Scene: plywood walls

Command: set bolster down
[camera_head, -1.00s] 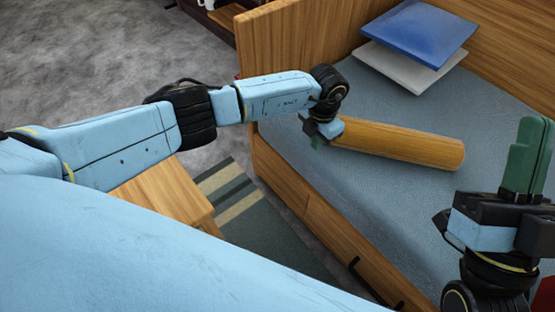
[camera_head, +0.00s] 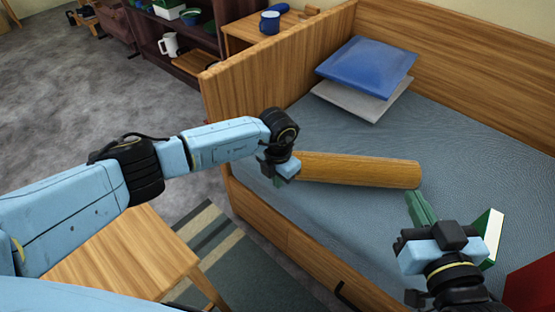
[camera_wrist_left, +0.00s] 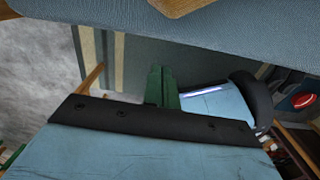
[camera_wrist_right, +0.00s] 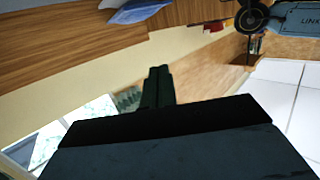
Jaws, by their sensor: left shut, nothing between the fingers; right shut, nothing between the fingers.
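The bolster (camera_head: 355,170) is a tan, wood-coloured cylinder. It lies on the blue bed mattress (camera_head: 330,215), pointing left to right. My left gripper (camera_head: 278,181) is shut and empty beside its left end; I cannot tell whether they touch. Its green fingers are closed together in the left wrist view (camera_wrist_left: 162,72). A tan piece at the top edge of that view may be the bolster. My right gripper (camera_head: 417,200) is shut and empty, near the bolster's right end and in front of it. Its closed fingers show in the right wrist view (camera_wrist_right: 158,72).
A blue pillow (camera_head: 366,64) rests on a grey one (camera_head: 357,100) at the headboard end. A green-and-white object (camera_head: 489,236) and a red one (camera_head: 532,287) lie right of my right gripper. A wooden table (camera_head: 120,255) stands front left on a striped rug (camera_head: 208,235).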

